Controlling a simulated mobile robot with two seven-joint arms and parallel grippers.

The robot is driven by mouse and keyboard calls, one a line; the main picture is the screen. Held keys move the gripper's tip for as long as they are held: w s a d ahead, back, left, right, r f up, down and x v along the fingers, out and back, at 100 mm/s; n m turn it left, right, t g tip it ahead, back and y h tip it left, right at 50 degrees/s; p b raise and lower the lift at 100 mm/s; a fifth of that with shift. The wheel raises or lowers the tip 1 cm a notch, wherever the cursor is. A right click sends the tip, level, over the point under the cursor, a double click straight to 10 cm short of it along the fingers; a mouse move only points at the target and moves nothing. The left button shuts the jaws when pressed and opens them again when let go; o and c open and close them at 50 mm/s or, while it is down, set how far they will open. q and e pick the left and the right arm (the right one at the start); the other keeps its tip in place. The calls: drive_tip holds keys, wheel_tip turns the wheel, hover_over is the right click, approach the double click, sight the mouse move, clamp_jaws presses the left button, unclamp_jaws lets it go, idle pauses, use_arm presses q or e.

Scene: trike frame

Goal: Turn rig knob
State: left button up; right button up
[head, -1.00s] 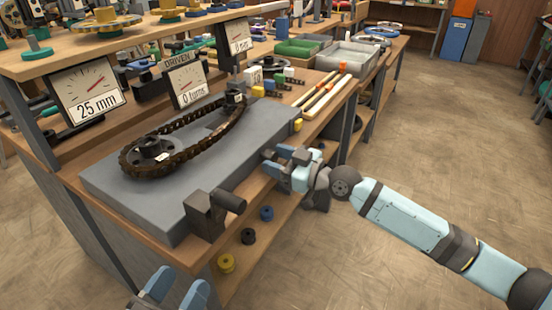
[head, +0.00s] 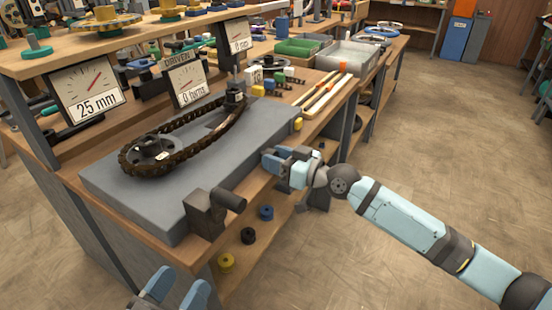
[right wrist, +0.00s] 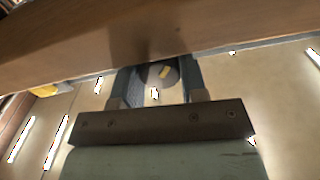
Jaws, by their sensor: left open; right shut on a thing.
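The rig is a grey slab (head: 215,160) on the bench with a dark chain (head: 190,153) looped over two sprockets. In the right wrist view, a dark round knob (right wrist: 170,78) with a yellow mark sits under a wooden edge. My right gripper (right wrist: 156,80) has its two fingers on either side of this knob, shut on it. In the head view, my right gripper (head: 276,160) is at the bench's front edge, and its fingers hide the knob. My left gripper (head: 177,288) is open and empty at the bottom, in front of the bench.
Dials read 25 mm (head: 88,92), 0 turns (head: 187,85) and 0 mm (head: 237,37). A dark block with a cylinder (head: 212,208) stands at the slab's near corner. Rods (head: 325,97) and bins (head: 345,58) are further back. The floor at right is clear.

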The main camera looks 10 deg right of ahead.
use_arm(q)
drive_tip(key=shift+r, duration=0.1)
use_arm(e)
drive_tip(key=o, duration=0.6)
drive_tip(key=shift+o, duration=0.2)
use_arm(q)
drive_tip(key=shift+w+d+f+g+b, duration=0.1)
drive_tip(key=shift+f+g+b, duration=0.25)
drive_tip(key=shift+f+b, duration=0.4)
drive_tip(key=shift+d+f+g+b, duration=0.1)
drive_tip(key=shift+f+g+b, duration=0.3)
drive_tip(key=shift+f, duration=0.65)
use_arm(e)
drive_tip(key=v, duration=1.3)
drive_tip(key=shift+s+d, duration=0.25)
drive_tip(key=shift+d, duration=0.1)
